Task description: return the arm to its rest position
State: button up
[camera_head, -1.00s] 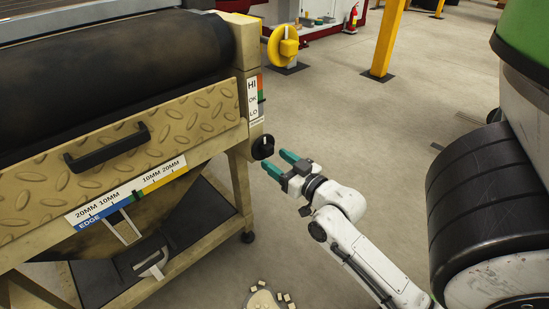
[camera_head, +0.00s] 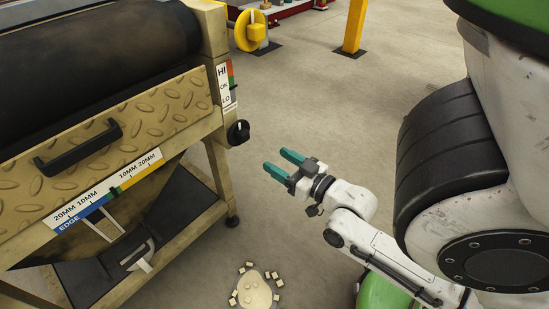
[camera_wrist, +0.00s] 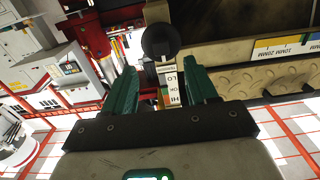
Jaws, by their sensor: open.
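My gripper (camera_head: 281,163) has teal fingers that stand apart with nothing between them. In the head view it is in free air to the right of the press's black knob (camera_head: 238,132), clear of it. In the wrist view the two fingers (camera_wrist: 163,95) point toward the black knob (camera_wrist: 160,42), which appears beyond the gap between them. My white arm reaches up to the gripper from the lower right and is extended over the floor.
The press (camera_head: 215,55) with a black roller, a tread-plate front and a handle (camera_head: 78,150) fills the left. A round pale piece with small blocks (camera_head: 255,292) is on the floor below. A yellow post (camera_head: 354,25) stands behind. The floor between is clear.

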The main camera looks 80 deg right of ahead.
jog(key=shift+w, duration=0.1)
jog(key=w+a+f+n+g+y, duration=0.3)
jog(key=w+a+f+g+y, duration=0.2)
jog(key=w+a+f+y, duration=0.45)
jog(key=s+a+f+n+g, duration=0.1)
jog(key=s+a+f+g, duration=0.25)
jog(key=a, duration=0.25)
jog(key=s+a+f+n+g, duration=0.2)
jog(key=a+f+g, duration=0.1)
jog(key=a+g, duration=0.3)
notch_tip(320, 180, up, 30)
jog(key=s+a+p, duration=0.1)
jog(key=p, duration=2.8)
jog(key=shift+a+p, duration=0.15)
jog(key=shift+p, duration=0.15)
jog(key=shift+s+h, duration=0.1)
jog(key=shift+h, duration=0.15)
